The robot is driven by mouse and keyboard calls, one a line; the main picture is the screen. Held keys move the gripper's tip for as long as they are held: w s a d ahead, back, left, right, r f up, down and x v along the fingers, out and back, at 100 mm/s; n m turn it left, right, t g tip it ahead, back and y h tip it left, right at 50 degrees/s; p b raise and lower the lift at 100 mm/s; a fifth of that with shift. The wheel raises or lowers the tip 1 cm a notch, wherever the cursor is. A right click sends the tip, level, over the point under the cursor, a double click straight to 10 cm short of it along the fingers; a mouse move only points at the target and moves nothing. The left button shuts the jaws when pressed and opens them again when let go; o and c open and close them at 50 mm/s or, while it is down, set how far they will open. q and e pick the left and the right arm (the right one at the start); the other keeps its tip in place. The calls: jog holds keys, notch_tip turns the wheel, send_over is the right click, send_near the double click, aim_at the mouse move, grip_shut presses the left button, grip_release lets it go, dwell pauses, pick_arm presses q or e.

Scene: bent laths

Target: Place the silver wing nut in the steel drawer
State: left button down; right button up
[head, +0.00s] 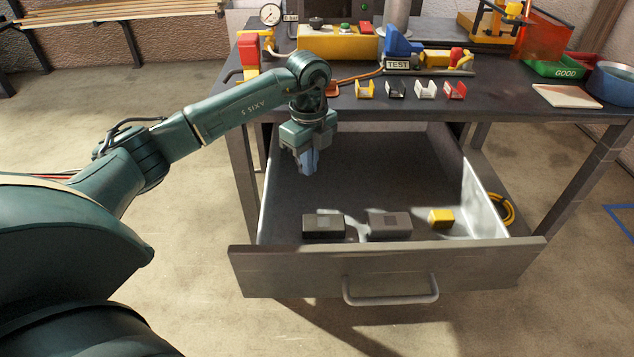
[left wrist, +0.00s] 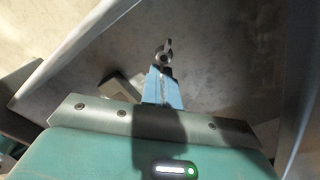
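The steel drawer (head: 387,272) is pulled open below the workbench, with pale metal side walls and a dark floor. My left gripper (head: 307,170) points down inside the drawer's outline, above the back left part of its floor. In the left wrist view its blue fingers (left wrist: 162,88) are close together, with the small silver wing nut (left wrist: 164,53) at their tips, against the grey drawer floor. In the head view the wing nut is too small to make out. My right gripper is not in view.
Two dark grey boxes (head: 323,225) (head: 389,225) and a yellow block (head: 440,218) lie near the drawer's front. The workbench top (head: 500,97) overhangs behind, carrying small coloured holders (head: 425,90), a green GOOD tray (head: 556,69) and a blue bowl (head: 613,82). The middle drawer floor is clear.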

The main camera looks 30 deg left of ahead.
aim_at(310, 193)
pick_arm(q)
jog(key=shift+f+b, duration=0.45)
jog(key=shift+f, duration=2.15)
jog(key=shift+f, duration=0.2)
jog(key=c, duration=1.6)
grip_release()
jog(key=shift+c, duration=0.2)
jog(key=shift+r, duration=0.1)
notch_tip(310, 193, up, 12)
jog(key=shift+f+p, duration=0.1)
jog(key=shift+p, duration=1)
jog(key=shift+r, duration=0.25)
